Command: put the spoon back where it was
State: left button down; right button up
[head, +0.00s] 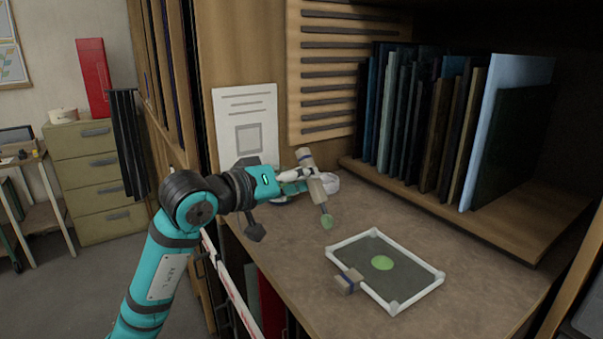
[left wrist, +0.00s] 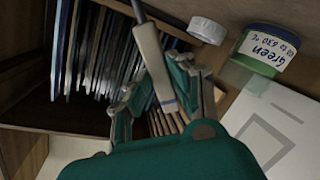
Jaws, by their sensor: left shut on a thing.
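My left gripper (head: 303,178) is shut on the spoon (head: 316,187), holding it above the counter by its pale wooden handle. The spoon is tilted with its green-coated tip down. The handle also shows between the fingers in the left wrist view (left wrist: 151,56), where the tip is out of frame. My right gripper is not in view.
Upright glass sheets (head: 435,125) fill a rack at the back. The counter (head: 480,235) right of the panel is clear.

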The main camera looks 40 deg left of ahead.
pick_arm(q)
jog(key=shift+f+b, duration=0.15)
jog(key=shift+b, duration=0.15)
jog(key=c, duration=1.1)
grip_release()
jog(key=shift+c, duration=0.2)
jog(key=shift+r, duration=0.2)
jog(key=shift+s+a+f, duration=0.1)
jog(key=shift+s, duration=0.2)
jog(key=b+v, duration=0.4)
jog(key=v, duration=0.7)
jog(key=shift+s+b, duration=0.25)
jog(key=shift+b, duration=0.1)
